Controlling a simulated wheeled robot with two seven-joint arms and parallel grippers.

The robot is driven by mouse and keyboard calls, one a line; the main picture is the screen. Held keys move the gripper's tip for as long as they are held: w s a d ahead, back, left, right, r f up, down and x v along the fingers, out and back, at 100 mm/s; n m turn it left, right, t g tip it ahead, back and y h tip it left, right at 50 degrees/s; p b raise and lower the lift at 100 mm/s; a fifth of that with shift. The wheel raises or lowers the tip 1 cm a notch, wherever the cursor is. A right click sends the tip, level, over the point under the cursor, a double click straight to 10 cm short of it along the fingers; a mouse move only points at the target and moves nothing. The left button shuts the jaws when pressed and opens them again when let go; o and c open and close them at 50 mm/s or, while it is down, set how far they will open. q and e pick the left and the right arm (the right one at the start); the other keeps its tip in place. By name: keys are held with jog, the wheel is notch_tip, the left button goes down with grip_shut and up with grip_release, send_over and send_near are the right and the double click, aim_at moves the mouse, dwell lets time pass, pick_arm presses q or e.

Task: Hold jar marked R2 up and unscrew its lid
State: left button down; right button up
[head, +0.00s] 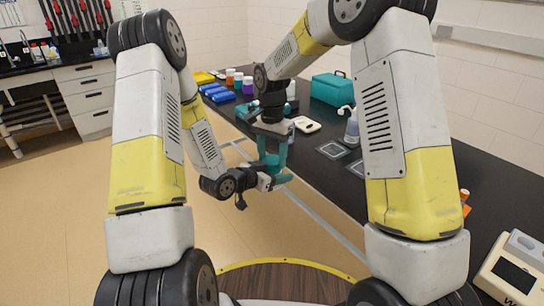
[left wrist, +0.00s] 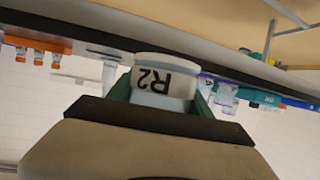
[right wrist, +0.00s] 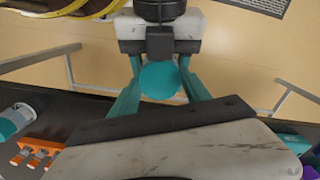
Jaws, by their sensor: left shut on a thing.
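The jar marked R2 (left wrist: 165,82) is a white-labelled jar, upside down in the left wrist view, between my left gripper's green fingers. My left gripper (head: 277,181) is shut on it and holds it up off the bench, in front of its edge. Its round teal lid (right wrist: 160,79) faces up into the right wrist view. My right gripper (head: 273,148) points down from above, with its teal fingers open on both sides of the lid. In the head view the grippers mostly hide the jar.
The black bench (head: 400,187) runs along the right. On it are a teal case (head: 332,89), a wash bottle (head: 352,127), blue items (head: 216,92), small coloured-cap jars (head: 247,85) and a meter (head: 514,270). Open floor lies left of the bench.

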jog(key=shift+c, duration=1.3)
jog(key=n, duration=0.3)
jog(key=o, duration=1.5)
jog(key=shift+o, duration=0.2)
